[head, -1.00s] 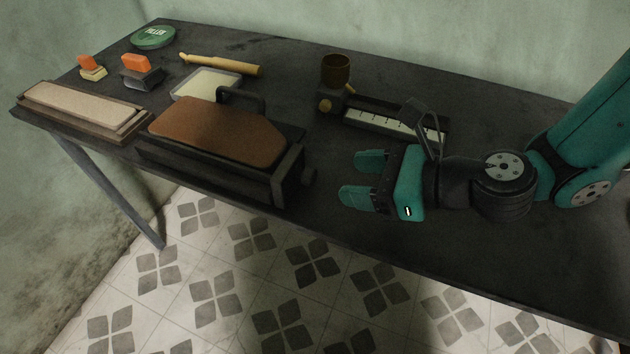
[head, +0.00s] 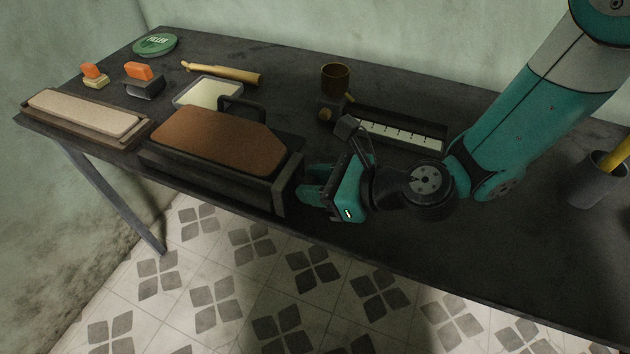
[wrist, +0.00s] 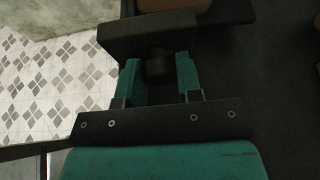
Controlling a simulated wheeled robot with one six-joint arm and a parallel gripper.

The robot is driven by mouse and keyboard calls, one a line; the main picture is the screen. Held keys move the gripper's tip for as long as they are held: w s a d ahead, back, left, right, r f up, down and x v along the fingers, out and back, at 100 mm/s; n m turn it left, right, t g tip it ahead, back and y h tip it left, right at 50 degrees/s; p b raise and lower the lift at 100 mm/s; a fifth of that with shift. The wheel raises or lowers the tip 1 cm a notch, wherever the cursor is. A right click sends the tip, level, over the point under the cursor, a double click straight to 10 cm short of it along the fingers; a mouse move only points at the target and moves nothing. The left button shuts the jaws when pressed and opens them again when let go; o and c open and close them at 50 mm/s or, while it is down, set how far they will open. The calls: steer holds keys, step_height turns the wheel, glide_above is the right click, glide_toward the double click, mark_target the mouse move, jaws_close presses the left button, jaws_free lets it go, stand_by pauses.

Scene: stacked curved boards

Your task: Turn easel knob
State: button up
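The easel (head: 270,192) is a dark stand at the table's front edge, bearing a brown tilted board (head: 220,138). Its knob (wrist: 158,66) is a dark short cylinder on the end block (wrist: 148,36) in the wrist view. My gripper (wrist: 159,72) has its two teal fingers apart, one on each side of the knob. A dark gap shows between the knob and at least the left finger; I cannot tell whether the right one touches. In the head view my gripper (head: 308,188) is close against the easel's right end and hides the knob.
Behind my gripper lie a long holder with a ruled white strip (head: 400,135) and a brown cup (head: 335,78). A grey pot (head: 597,180) stands at the far right. A pale board (head: 85,110) lies at left. The table's front edge is close below my gripper.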

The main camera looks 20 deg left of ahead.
steer(key=shift+c, duration=0.3)
steer(key=shift+s+f+n+t+b, duration=0.1)
steer(key=shift+n+t+b, duration=0.5)
steer(key=shift+n, duration=0.3)
steer(key=n+t+b, duration=0.1)
steer(key=n+b, duration=0.1)
steer(key=b, duration=0.1)
steer(key=shift+s+f+t, duration=0.1)
steer(key=shift+f+t, duration=0.05)
steer(key=shift+t, duration=0.25)
steer(key=n+t+b, duration=0.1)
steer(key=n+b, duration=0.1)
steer(key=b, duration=0.1)
steer(key=shift+n+y+b, duration=0.3)
steer(key=shift+n+b, duration=0.05)
steer(key=shift+n, duration=0.05)
steer(key=shift+n+t+b, duration=0.4)
steer(key=shift+b, duration=0.15)
steer(key=o, duration=0.9)
